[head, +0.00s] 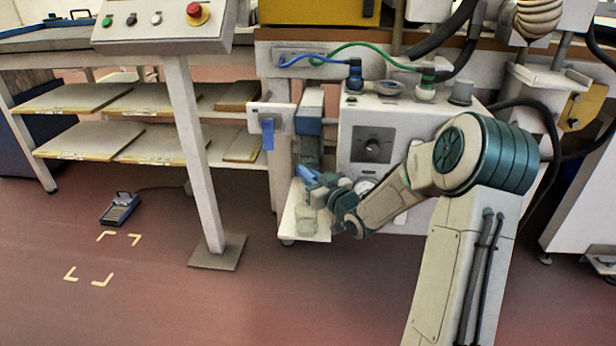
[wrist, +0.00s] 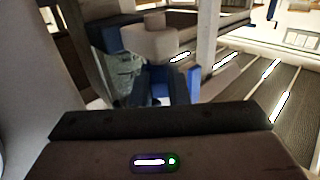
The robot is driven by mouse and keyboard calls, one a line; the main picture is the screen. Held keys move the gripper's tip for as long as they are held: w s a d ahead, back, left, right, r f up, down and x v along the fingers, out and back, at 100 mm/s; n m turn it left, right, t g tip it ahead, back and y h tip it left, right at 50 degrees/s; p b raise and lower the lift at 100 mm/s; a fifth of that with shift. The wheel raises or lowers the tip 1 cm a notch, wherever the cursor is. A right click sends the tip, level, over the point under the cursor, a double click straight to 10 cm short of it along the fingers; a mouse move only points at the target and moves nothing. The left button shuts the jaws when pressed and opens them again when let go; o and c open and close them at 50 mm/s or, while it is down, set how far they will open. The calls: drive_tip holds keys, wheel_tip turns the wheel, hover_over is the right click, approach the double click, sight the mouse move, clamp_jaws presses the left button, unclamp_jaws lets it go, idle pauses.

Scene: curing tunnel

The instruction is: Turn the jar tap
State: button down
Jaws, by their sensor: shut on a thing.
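A clear, greenish jar (head: 306,217) stands on a small white shelf (head: 291,228) at the front of the white machine. A blue tap handle (head: 308,175) shows just above it. My gripper (head: 327,185) reaches in from the right and is shut on the tap handle, whose far end sticks out to the upper left. In the wrist view the blue handle (wrist: 166,88) is in front of my dark gripper body, with the glass jar (wrist: 120,72) to its left. The fingertips' exact contact is hard to make out.
The machine's front (head: 372,130) with a black knob is close behind my arm. A blue lever (head: 267,133) hangs from a white bracket left of the tap. A control panel post (head: 193,150) stands farther left. A foot pedal (head: 120,208) lies on the open floor.

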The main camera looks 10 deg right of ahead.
drive_tip(key=shift+w+d+r+n+g+y+p, duration=0.1)
drive_tip(key=shift+d+r+n+g+y+p, duration=0.1)
drive_tip(key=shift+n+g+y+p, duration=0.3)
drive_tip(key=shift+f+y, duration=0.2)
drive_tip(key=shift+y, duration=0.2)
drive_tip(key=c, duration=1.4)
unclamp_jaws()
drive_tip(key=shift+s+d, duration=0.1)
drive_tip(key=shift+s, duration=0.2)
drive_tip(key=p+v, duration=0.4)
drive_tip(key=v, duration=0.9)
drive_tip(key=shift+s, duration=0.2)
